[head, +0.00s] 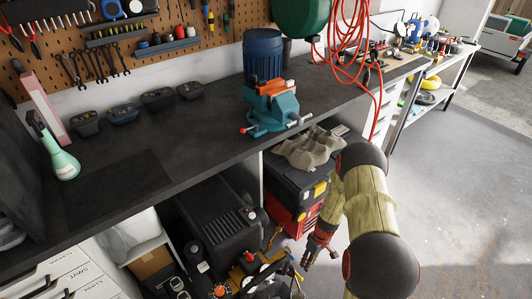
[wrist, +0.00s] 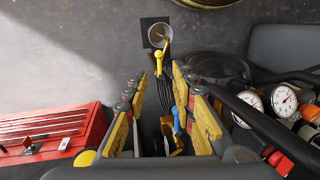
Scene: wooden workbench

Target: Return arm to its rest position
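My gripper (head: 320,244) hangs low in front of the workbench in the head view, beside the red and black toolbox (head: 300,192) and above the gear stored below the bench. In the wrist view my gripper (wrist: 160,98) shows two yellow-padded fingers spread wide apart. I see nothing held between them; hoses and a yellow-handled valve lie behind the gap.
The dark workbench (head: 160,140) carries a teal vise (head: 270,108), a blue motor (head: 263,53) and a green bottle (head: 62,160). Pressure gauges (wrist: 284,98) and black tubing lie close right of the fingers. A red toolbox (wrist: 55,130) is at left. Open floor (head: 470,190) lies right.

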